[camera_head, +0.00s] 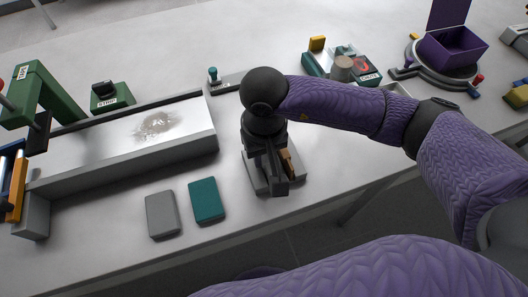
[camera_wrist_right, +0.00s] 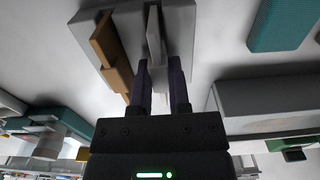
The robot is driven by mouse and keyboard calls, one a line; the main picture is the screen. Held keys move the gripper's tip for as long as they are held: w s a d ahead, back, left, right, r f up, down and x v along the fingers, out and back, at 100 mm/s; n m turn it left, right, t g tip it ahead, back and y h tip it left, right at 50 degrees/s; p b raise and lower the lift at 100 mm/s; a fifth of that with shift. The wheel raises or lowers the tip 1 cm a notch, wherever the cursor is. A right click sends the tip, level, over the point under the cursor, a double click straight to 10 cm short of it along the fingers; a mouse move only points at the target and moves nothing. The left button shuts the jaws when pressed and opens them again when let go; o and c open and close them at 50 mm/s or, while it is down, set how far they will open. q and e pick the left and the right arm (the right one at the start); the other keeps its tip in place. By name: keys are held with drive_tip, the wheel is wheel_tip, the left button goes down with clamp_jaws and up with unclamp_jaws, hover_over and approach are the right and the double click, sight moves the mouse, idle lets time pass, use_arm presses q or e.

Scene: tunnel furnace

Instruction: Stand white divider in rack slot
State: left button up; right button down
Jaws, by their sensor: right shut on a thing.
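The grey rack (camera_head: 256,178) sits near the table's front edge, partly hidden under my right gripper (camera_head: 277,180). A brown divider (camera_head: 288,164) stands in it and also shows in the right wrist view (camera_wrist_right: 108,45). In that view my right gripper (camera_wrist_right: 161,72) is shut on the white divider (camera_wrist_right: 154,35), which is on edge beside the brown one, against the rack (camera_wrist_right: 180,25). I cannot tell whether its lower edge is seated in a slot. In the head view the white divider is hidden by the gripper. My left gripper is not in view.
A grey block (camera_head: 161,214) and a teal block (camera_head: 206,200) lie left of the rack. A long furnace bed (camera_head: 125,160) with a green arch (camera_head: 52,95) is farther left. A green "CRATE" station (camera_head: 368,78) and purple box (camera_head: 455,50) are behind right.

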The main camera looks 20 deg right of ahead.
drive_tip(key=shift+c, duration=1)
unclamp_jaws()
drive_tip(key=shift+r+p, duration=2.55)
drive_tip(key=shift+r, duration=1.75)
